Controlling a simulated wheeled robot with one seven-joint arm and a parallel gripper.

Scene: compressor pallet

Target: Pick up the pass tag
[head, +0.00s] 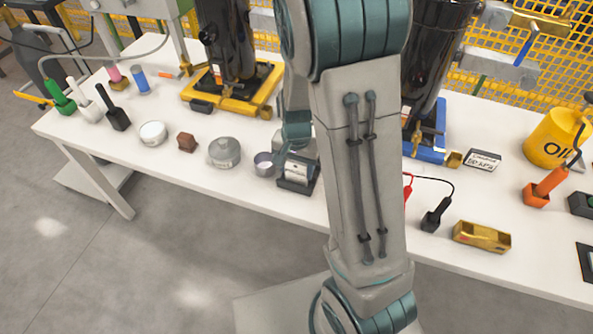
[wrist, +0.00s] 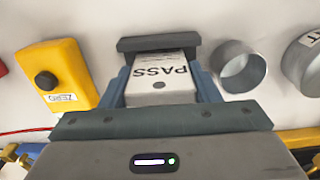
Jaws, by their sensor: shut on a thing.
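The pass tag (wrist: 160,82) is a pale block with "PASS" in dark letters, upside down in the wrist view, and a small dark dot. My gripper (wrist: 163,90) is shut on it, with one blue-grey finger on each side. A dark bar-shaped holder (wrist: 158,43) lies right at the tag's far end. I cannot tell whether the tag still touches it. In the head view my gripper (head: 297,168) is at the table's front edge, left of my arm, above the dark base of the holder (head: 296,188). The tag's lettering is not readable there.
A small metal cup (head: 264,164) stands close beside my gripper, with a round grey canister (head: 224,152) and a brown block (head: 186,142) further left. A yellow box labelled ZERO (wrist: 62,75) is on the other side in the wrist view. My arm hides the table's middle.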

